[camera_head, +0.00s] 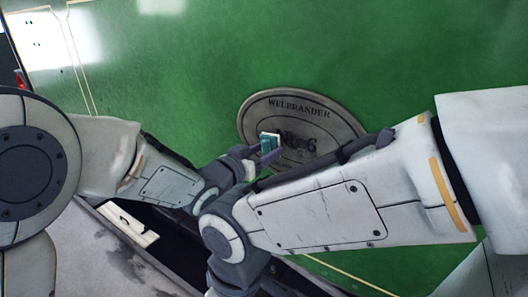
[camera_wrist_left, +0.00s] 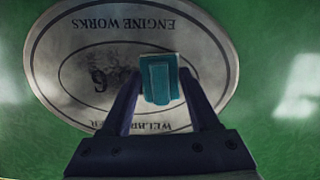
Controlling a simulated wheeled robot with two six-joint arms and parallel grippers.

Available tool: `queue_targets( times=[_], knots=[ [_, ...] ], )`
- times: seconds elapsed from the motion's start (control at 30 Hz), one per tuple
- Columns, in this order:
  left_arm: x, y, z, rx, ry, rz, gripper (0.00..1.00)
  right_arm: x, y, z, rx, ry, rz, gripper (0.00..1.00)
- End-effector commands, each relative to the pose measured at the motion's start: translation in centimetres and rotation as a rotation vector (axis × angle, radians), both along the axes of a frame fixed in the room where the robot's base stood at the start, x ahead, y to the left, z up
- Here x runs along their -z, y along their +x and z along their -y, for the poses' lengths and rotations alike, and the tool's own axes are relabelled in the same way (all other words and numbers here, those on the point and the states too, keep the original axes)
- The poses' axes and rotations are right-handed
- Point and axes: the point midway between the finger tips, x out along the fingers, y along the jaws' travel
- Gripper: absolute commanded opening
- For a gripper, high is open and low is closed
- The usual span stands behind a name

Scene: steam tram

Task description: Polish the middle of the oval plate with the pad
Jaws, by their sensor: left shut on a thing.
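The oval plate (camera_head: 323,107) is grey metal with a raised rim and dark lettering, fixed on a green panel. The wrist view shows the plate (camera_wrist_left: 50,62) upside down, with a dark patch around the number in its middle. My left gripper (camera_head: 265,150) is shut on the pad (camera_head: 270,142), a small teal block with a pale side. In the wrist view the pad (camera_wrist_left: 159,82) sits between the fingertips, in front of the plate, just right of the number. I cannot tell whether it touches the plate. My right gripper is out of view; its arm crosses below the plate.
The green panel (camera_head: 200,75) is bare around the plate. My right arm covers the area below and right of the plate, close to my left wrist. A pale piece with a dark slot (camera_head: 128,222) lies at lower left.

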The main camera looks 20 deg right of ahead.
Motion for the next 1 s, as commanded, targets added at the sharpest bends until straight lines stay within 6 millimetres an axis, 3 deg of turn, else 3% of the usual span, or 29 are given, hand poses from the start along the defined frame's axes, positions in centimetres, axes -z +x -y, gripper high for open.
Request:
queue_targets(
  times=[1.0],
  knots=[
    [0.0,1.2,1.6,0.001,-0.001,0.001,0.17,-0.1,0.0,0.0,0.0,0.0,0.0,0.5]
  ],
)
